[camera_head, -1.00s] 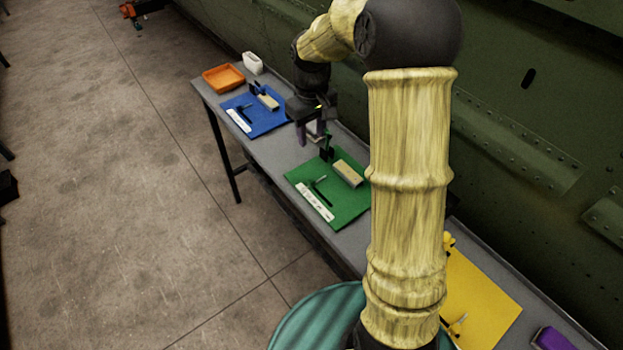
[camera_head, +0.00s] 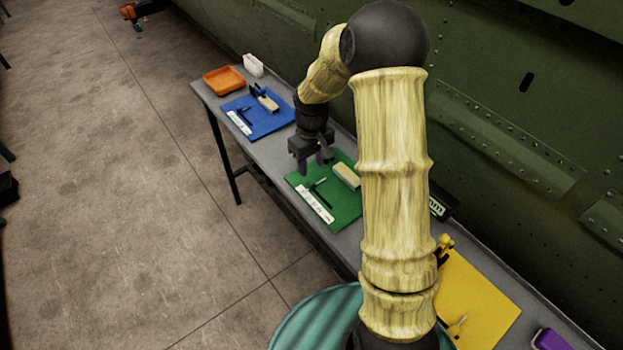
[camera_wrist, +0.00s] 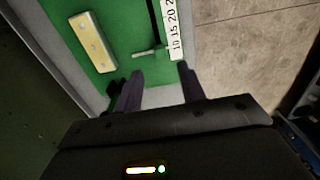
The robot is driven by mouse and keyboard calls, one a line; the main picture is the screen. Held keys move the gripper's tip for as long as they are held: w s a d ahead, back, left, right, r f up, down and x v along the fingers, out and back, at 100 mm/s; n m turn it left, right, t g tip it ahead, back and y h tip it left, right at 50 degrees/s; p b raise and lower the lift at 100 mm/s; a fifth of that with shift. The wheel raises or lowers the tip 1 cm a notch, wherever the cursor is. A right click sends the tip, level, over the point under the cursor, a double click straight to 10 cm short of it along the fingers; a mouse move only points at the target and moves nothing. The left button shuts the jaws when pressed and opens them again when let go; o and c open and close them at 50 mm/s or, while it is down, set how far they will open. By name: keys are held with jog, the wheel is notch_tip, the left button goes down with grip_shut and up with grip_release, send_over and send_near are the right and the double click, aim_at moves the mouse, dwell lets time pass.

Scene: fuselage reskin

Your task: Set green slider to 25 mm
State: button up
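The green board (camera_head: 345,210) lies on the bench and bears a dark slot and a white number scale (camera_head: 314,205). In the wrist view the scale (camera_wrist: 173,30) shows 10, 15, 20 and part of a further number. The green slider's pale, thin handle (camera_wrist: 150,51) lies across the lower end of the slot, beside about the 10. It also shows small in the head view (camera_head: 319,182). My gripper (camera_head: 316,168) is over the board's far left part. In the wrist view its fingers (camera_wrist: 160,87) are apart and empty, with the handle a little beyond their tips.
A beige block (camera_head: 346,175) lies on the green board beside the slot. A blue board (camera_head: 262,125), an orange tray (camera_head: 223,80) and a white container (camera_head: 253,65) are farther along the bench. A yellow board (camera_head: 480,305) is nearer. The green fuselage wall (camera_head: 520,130) stands behind.

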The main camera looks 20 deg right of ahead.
aim_at(312, 182)
notch_tip(312, 182, down, 8)
jog(key=shift+r+p, duration=0.2)
jog(key=shift+p, duration=0.1)
grip_shut()
